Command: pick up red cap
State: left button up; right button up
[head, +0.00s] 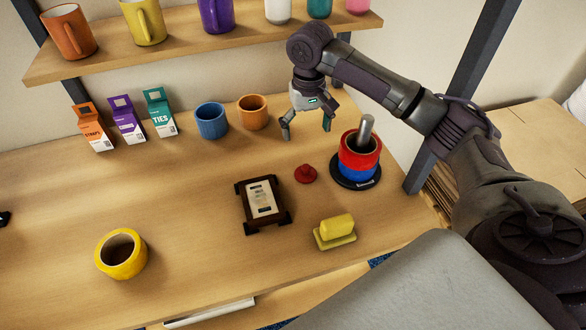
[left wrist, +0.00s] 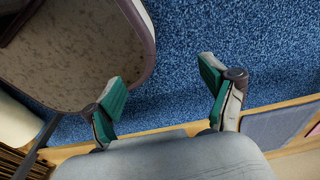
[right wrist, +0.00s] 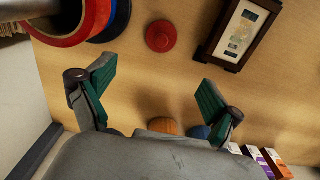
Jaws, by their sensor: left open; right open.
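The red cap (head: 305,174) is a small round piece with a knob, lying on the wooden table between a dark-framed box and the ring stand. It also shows in the right wrist view (right wrist: 161,36), beyond my fingertips. My right gripper (head: 307,130) is open and empty above the table, behind the cap in the head view and apart from it. Its two green-padded fingers show in the right wrist view (right wrist: 152,88). My left gripper (left wrist: 162,85) is open and empty over a blue floor in the left wrist view, away from the cap.
A stand with red and blue rings (head: 359,160) is right of the cap. A dark-framed box (head: 245,206) is to its left, a yellow block-like piece (head: 336,231) in front. Orange (head: 253,112) and blue (head: 211,121) cups stand behind. Yellow tape (head: 121,268) lies front left. The left table area is mostly clear.

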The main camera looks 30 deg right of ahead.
aim_at(306, 166)
jog(key=f, duration=0.2)
jog(key=s+f, duration=0.1)
jog(key=f, duration=0.1)
jog(key=shift+s+p, duration=0.2)
jog(key=shift+p, duration=0.2)
jog(key=f, duration=0.3)
jog(key=shift+w, duration=0.2)
notch_tip(306, 166, down, 3)
jog(key=shift+s+a+r+p, duration=0.1)
jog(key=shift+p, duration=0.5)
notch_tip(306, 166, down, 3)
jog(key=shift+r, duration=0.2)
jog(key=shift+f, duration=0.35)
pick_arm(q)
jog(key=shift+s+r, duration=0.9)
jog(key=shift+s, duration=0.15)
pick_arm(e)
jog(key=c, duration=1)
